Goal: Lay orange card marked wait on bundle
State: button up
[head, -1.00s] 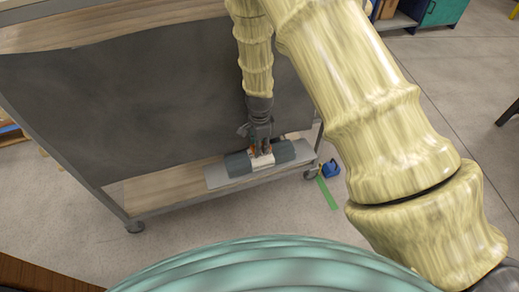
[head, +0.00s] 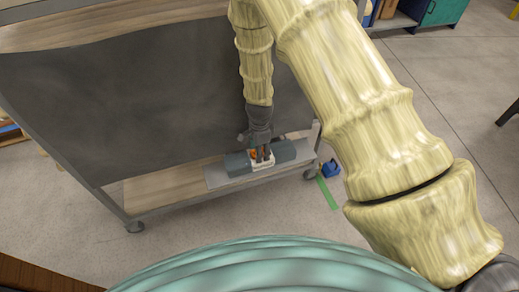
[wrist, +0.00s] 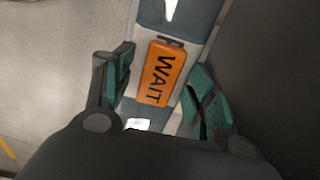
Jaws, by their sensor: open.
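The orange card (wrist: 162,73) marked WAIT lies on the white band (wrist: 186,50) around the grey-blue bundle (wrist: 200,16) in the wrist view. In the head view the bundle (head: 285,152) lies on the cart's low shelf, with a bit of the orange card (head: 253,155) showing beside my fingers. My gripper (wrist: 158,90) is open, with one finger on each side of the card and a gap to it on both sides. In the head view my gripper (head: 263,158) points down at the middle of the bundle and hides part of the card.
The bundle rests on a grey sheet (head: 217,178) on the wooden shelf (head: 150,189) of the cart. A blue object (head: 331,169) and a green floor strip (head: 327,193) lie right of the cart.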

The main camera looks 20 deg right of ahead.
jog(key=shift+r, duration=0.1)
notch_tip(320, 180, up, 12)
jog(key=p, duration=0.1)
dwell(0.5)
jog(key=s+d+f+n+h, duration=0.1)
jog(key=s+d+f+n, duration=0.35)
jog(key=s+f, duration=0.6)
jog(key=s+f+n, duration=0.3)
jog(key=s+n, duration=0.1)
jog(key=s, duration=0.4)
jog(key=s+f+n, duration=0.2)
jog(key=s+n, duration=0.2)
jog(key=s, duration=0.5)
jog(key=s+a+f+n+y, duration=0.1)
jog(key=s+f+n, duration=0.2)
jog(key=s, duration=0.5)
jog(key=shift+s+f+n, duration=0.35)
jog(key=shift+s+n, duration=0.05)
jog(key=shift+n, duration=0.45)
jog(key=shift+r, duration=0.1)
notch_tip(320, 180, up, 11)
jog(key=p, duration=1.1)
